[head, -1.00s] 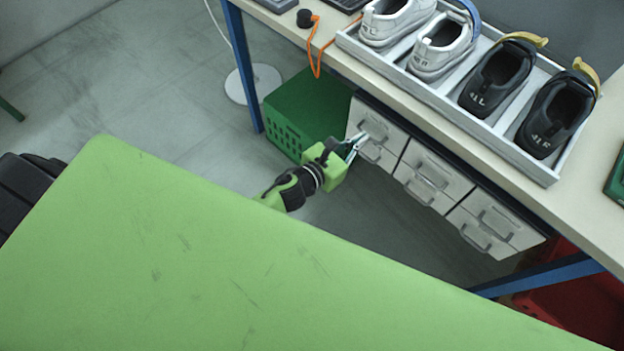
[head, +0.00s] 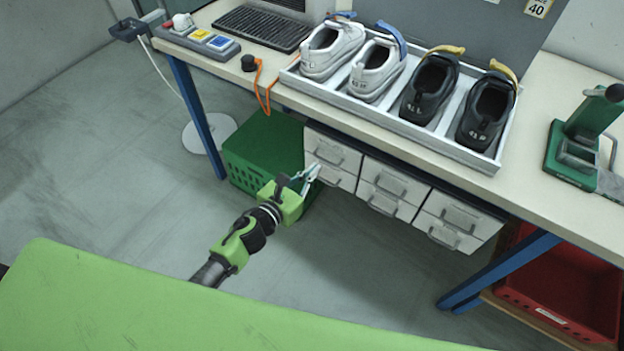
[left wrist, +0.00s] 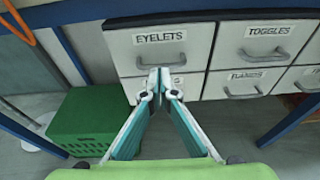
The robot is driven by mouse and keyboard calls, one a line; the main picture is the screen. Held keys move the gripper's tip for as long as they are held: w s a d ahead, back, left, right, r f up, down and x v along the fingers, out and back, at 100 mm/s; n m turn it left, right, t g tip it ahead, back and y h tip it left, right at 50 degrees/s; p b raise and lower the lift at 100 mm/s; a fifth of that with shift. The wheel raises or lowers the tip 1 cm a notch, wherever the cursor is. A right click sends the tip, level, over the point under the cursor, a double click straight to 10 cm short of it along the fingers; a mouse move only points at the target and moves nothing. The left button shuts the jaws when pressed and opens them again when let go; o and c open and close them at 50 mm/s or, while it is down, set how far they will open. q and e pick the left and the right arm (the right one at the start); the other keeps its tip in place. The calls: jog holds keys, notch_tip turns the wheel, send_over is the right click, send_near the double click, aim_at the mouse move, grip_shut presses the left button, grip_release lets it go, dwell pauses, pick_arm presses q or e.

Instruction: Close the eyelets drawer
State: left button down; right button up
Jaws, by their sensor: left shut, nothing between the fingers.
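The eyelets drawer (left wrist: 185,54) is the upper left drawer of a white drawer unit under the bench. It also shows in the head view (head: 320,144), with a grey bar handle. Its front looks about level with its neighbours; I cannot tell whether a small gap remains. My left gripper (head: 312,172) is shut and empty, in front of the unit's left end. In the left wrist view its fingertips (left wrist: 159,76) overlap the lower edge of the eyelets front and hide part of the drawer below. Contact cannot be told. My right gripper is not in view.
A green crate (head: 262,150) stands on the floor left of the drawers. The toggles drawer (left wrist: 265,42) is to the right. A shoe tray (head: 468,156) stands on the bench. A red bin (head: 560,290) is at the lower right. The floor before the drawers is clear.

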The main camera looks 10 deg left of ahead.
pick_arm(q)
jog(key=b+v, duration=0.1)
jog(key=v, duration=0.9)
jog(key=s+a+f+n+g+y, duration=0.1)
jog(key=s+a+f+n+g, duration=0.15)
jog(key=f+n, duration=0.45)
jog(key=s+a+f+n+g+y, duration=0.1)
jog(key=s+a+f+n+y, duration=0.25)
jog(key=f, duration=0.55)
jog(key=s+a+f+n+g, duration=0.2)
jog(key=s+f+n, duration=0.2)
jog(key=f+n, duration=0.4)
jog(key=s+f+n+g, duration=0.2)
jog(key=s+f+n, duration=0.4)
jog(key=s, duration=0.4)
jog(key=s+f+n+g, duration=0.3)
jog(key=s+f+n, duration=0.3)
jog(key=s, duration=0.4)
jog(key=s+f+n+g+y, duration=0.1)
jog(key=s+f+n+g, duration=0.2)
jog(key=s+f+n, duration=0.4)
jog(key=s, duration=0.3)
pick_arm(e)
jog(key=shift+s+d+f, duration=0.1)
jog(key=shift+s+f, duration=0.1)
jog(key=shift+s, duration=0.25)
pick_arm(q)
jog(key=shift+s+d, duration=0.1)
